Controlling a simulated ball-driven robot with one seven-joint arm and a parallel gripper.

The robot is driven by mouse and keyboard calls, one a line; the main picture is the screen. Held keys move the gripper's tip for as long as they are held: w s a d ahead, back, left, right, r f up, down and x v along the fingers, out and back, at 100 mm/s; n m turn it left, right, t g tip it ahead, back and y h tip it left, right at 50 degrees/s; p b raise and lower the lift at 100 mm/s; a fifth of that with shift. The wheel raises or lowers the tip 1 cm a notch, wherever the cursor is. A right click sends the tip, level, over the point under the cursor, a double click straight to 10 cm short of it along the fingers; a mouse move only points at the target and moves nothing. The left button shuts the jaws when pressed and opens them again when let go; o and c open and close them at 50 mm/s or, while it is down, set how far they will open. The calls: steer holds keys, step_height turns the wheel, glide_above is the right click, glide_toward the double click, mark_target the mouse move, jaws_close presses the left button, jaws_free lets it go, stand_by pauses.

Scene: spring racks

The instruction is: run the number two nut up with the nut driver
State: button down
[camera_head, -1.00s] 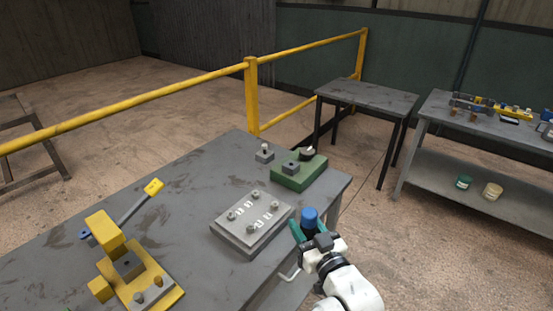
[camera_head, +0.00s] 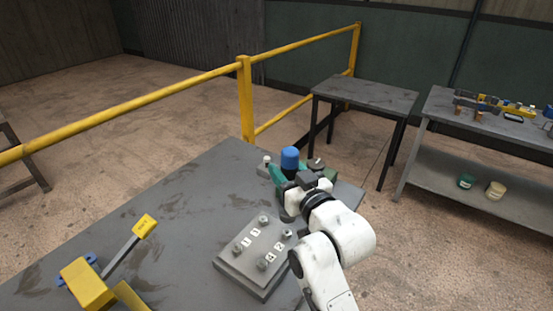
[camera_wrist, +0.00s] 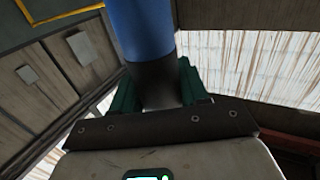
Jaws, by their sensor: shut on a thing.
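The nut driver (camera_head: 290,158) has a blue handle and is held upright by my gripper (camera_head: 288,173), whose green fingers are shut around it. In the wrist view my gripper (camera_wrist: 157,92) grips the dark part below the blue handle (camera_wrist: 143,30). The driver's lower end is hidden in both views. A grey plate (camera_head: 234,270) carries several nuts, among them a front one (camera_head: 263,264) and a right one (camera_head: 287,235), with small white number tags. My gripper is beyond the plate's far right corner, apart from the nuts.
A green-based block (camera_head: 328,173) stands behind my gripper, partly hidden. A small grey block (camera_head: 264,168) is left of it. A yellow fixture (camera_head: 88,284) with a yellow-tagged lever (camera_head: 145,226) is front left. The bench's middle (camera_head: 180,225) is clear.

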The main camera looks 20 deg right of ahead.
steer(key=shift+w+r, duration=0.15)
steer(key=shift+r, duration=0.05)
stand_by(0.3)
steer(key=shift+f+b, duration=1.9)
steer(key=shift+f, duration=0.9)
steer(key=c, duration=1.1)
jaws_free()
steer(key=shift+c, duration=0.2)
jaws_close()
steer(key=shift+s+f+b, duration=0.2)
steer(key=shift+f+b, duration=0.15)
steer(key=shift+f, duration=0.7)
